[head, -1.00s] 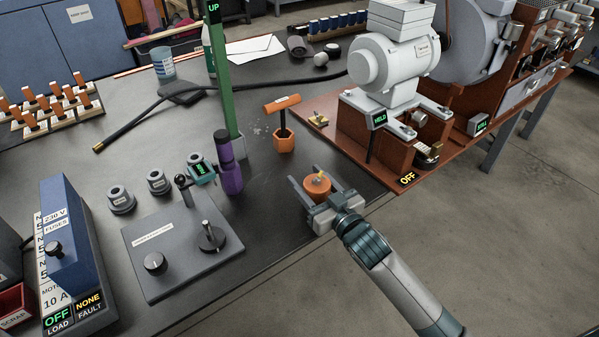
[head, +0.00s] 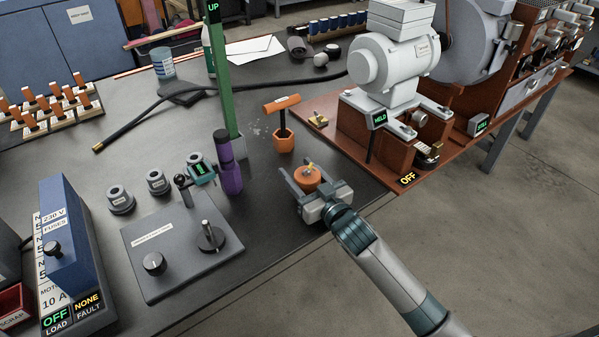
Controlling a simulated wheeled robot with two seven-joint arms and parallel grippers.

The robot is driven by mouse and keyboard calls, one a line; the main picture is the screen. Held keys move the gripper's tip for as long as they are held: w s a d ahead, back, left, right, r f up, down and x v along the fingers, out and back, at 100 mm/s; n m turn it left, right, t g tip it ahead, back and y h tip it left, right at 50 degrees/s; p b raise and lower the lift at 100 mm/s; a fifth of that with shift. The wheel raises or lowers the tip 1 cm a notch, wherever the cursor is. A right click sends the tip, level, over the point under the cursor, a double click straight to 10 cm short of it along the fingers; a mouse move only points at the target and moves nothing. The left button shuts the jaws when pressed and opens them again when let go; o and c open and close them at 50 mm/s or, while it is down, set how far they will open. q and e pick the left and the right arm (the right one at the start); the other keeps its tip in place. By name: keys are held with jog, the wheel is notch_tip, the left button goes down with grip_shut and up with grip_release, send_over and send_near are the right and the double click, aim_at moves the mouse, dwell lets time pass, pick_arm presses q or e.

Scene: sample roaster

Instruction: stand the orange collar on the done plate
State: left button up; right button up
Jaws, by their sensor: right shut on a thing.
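The orange collar (head: 306,181) is a short round orange piece with a small brass-coloured part at its top. It sits upright between the fingers of my right gripper (head: 304,175), near the front edge of the dark bench. The gripper is shut on it, and the fingers hide part of its sides. I cannot tell whether its underside touches the bench. No plate can be read as the done plate; a grey plate (head: 185,270) with a small unreadable label and two dark knobs lies to the left. My left gripper is not in view.
An orange hexagonal holder (head: 284,144) with a T-handled tool stands just behind the gripper. A purple cylinder (head: 231,178) and a green post (head: 224,85) stand to its left. Grey collars (head: 121,199) are farther left. The brown machine base (head: 345,150) borders the right.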

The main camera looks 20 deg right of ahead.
aim_at(315, 189)
jog(key=shift+r, duration=0.1)
jog(key=o, duration=1.4)
jog(key=shift+f, duration=0.2)
jog(key=shift+r, duration=0.2)
jog(key=v, duration=1.2)
jog(key=shift+d+p, duration=0.1)
jog(key=shift+p, duration=0.2)
jog(key=shift+o, duration=0.5)
